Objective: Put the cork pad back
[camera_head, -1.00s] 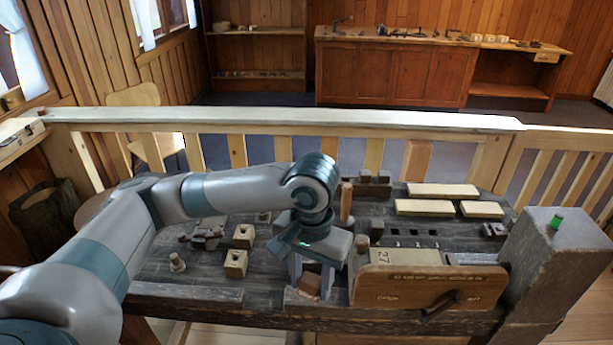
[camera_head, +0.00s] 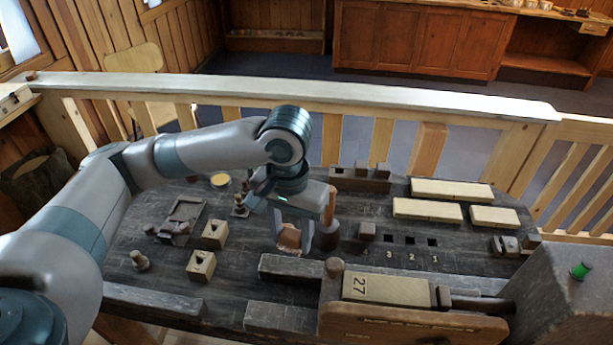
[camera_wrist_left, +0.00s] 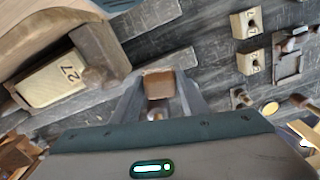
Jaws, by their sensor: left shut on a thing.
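My left gripper (camera_head: 292,245) is shut on a small reddish-brown block, which looks like the cork pad (camera_head: 290,236). The pad sits between the two grey fingers, low over the dark workbench (camera_head: 225,285). In the left wrist view the pad (camera_wrist_left: 159,85) shows between the fingers of the gripper (camera_wrist_left: 158,82), with a small rounded thing just below it in the picture. I cannot tell whether the pad touches the bench top. My right gripper is not in view.
Two pale blocks with holes (camera_head: 201,265) stand left of the gripper. A wooden vise (camera_head: 400,325) with a block marked 27 (camera_head: 385,290) is at the front right. Pale planks (camera_head: 452,190) and numbered square holes (camera_head: 410,241) lie to the right. A railing (camera_head: 300,95) runs behind.

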